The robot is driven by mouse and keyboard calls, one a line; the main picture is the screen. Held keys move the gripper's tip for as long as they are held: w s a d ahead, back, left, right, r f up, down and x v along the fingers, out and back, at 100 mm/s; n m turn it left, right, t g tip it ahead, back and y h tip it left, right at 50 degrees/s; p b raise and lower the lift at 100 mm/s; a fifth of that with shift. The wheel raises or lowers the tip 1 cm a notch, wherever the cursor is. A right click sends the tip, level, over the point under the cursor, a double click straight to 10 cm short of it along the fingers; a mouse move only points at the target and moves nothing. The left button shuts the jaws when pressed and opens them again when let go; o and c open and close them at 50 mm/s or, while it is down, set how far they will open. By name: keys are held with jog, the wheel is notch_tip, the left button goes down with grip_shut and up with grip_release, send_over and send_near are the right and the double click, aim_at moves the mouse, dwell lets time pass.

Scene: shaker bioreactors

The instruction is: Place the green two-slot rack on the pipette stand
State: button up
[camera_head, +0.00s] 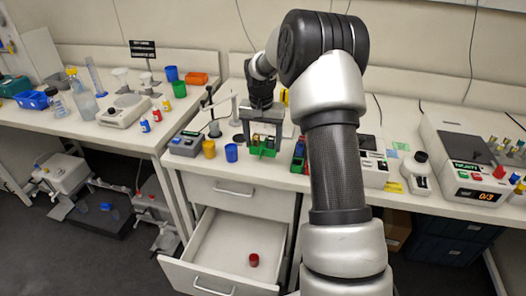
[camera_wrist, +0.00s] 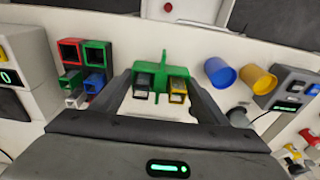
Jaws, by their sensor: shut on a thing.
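The green two-slot rack (camera_head: 256,151) is under my gripper (camera_head: 264,129) over the bench's front part in the head view. In the wrist view, the rack (camera_wrist: 150,67) lies between the fingertips of my gripper (camera_wrist: 162,80), which is shut on it. One slot carries a dark-framed piece (camera_wrist: 142,84) and the other a yellow-framed piece (camera_wrist: 178,88). I cannot tell whether the rack touches the bench. A slim upright stand (camera_head: 207,103) with a dark top is left of my gripper; I cannot tell whether it is the pipette stand.
A yellow cup (camera_head: 209,149) and a blue cup (camera_head: 231,153) stand left of the rack. Red (camera_wrist: 69,51) and green (camera_wrist: 97,54) square holders are on its other side. Below, an open drawer (camera_head: 222,254) holds a red-capped item (camera_head: 254,260). My arm hides part of the bench.

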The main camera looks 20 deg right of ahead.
aim_at(263, 146)
jog(key=shift+f, duration=1.9)
jog(key=shift+f, duration=0.2)
jog(key=o, duration=1.1)
jog(key=shift+c, duration=0.2)
jog(key=shift+r, duration=0.1)
